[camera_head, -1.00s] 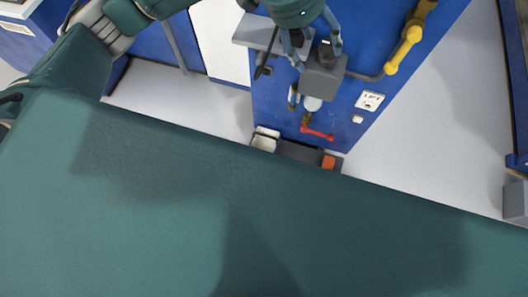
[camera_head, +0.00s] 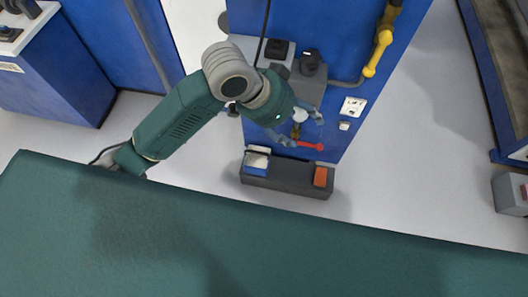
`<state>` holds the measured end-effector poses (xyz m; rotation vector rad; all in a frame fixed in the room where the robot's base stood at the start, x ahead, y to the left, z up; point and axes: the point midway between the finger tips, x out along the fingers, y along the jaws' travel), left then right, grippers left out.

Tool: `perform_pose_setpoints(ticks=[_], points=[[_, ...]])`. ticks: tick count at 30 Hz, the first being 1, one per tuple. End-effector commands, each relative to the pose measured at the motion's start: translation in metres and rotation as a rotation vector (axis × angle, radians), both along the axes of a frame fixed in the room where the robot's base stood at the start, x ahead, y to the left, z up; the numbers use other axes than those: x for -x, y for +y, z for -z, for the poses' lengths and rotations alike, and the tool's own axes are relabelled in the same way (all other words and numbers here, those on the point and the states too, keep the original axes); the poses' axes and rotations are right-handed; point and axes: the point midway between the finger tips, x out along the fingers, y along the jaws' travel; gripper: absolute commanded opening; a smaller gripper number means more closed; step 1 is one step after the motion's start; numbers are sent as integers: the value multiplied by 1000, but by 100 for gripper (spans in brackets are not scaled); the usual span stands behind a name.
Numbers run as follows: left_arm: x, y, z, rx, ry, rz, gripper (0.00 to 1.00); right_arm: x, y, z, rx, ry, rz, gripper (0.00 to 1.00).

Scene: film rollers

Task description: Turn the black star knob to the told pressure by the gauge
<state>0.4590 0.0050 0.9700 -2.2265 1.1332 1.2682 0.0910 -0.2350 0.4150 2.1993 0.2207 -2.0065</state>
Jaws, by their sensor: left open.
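A black knob (camera_head: 310,60) tops a grey regulator body (camera_head: 308,88) on the blue panel; its star shape is too small to make out. A second dark knob-like part (camera_head: 279,48) sits on a grey block to its left. I cannot make out a gauge face or a reading. My left gripper (camera_head: 306,132) is open, its blue-grey fingers spread below the regulator body, in front of a pale round part (camera_head: 300,115) and near a red lever (camera_head: 310,146). Touching cannot be told. The gripper appears empty and apart from the black knob. My right gripper is not in view.
A yellow-handled valve (camera_head: 378,52) and a white label plate (camera_head: 353,106) are right of the regulator. A dark tray (camera_head: 288,178) with white, blue and orange items lies below. Floor (camera_head: 415,160) to the right is clear.

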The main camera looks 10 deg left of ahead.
Motion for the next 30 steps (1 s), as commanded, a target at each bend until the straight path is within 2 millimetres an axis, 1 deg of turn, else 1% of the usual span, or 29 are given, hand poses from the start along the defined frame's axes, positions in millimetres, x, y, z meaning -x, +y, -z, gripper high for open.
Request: perform_pose_setpoints(ticks=[1, 8, 18, 24, 30], points=[[6, 1, 6, 11, 7, -19, 63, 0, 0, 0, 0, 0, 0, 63], [22, 14, 28, 34, 19, -121, 63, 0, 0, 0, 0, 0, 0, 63], [49, 51, 61, 21, 47, -289, 63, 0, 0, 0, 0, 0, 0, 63], [58, 65, 71, 5, 57, -344, 63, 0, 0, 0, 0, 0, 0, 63], [61, 70, 73, -1, 59, -358, 63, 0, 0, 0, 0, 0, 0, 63]])
